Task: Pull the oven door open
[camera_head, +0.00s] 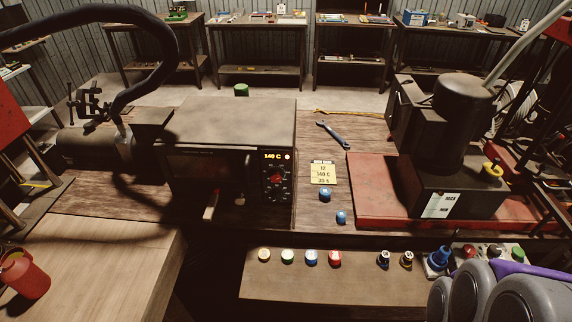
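The oven (235,115) is a dark grey box on the wooden bench, left of the middle. Its control panel (276,178) on the right of the front has a lit display reading 140 C and a red knob. The oven door (205,170) is the dark front left of the panel. It is in deep shadow and looks shut, but I cannot be sure. A thin upright bar, likely its handle (247,166), stands near the panel. My gripper is not in view, and nothing is seen touching the door.
A thick black hose (165,50) arches left of the oven. A wrench (332,134), yellow note (323,173) and blue caps (325,194) lie to the right, beside a black machine on a red base (375,195). A lower shelf (330,287) holds several coloured caps. Grey rounded shapes fill the bottom right.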

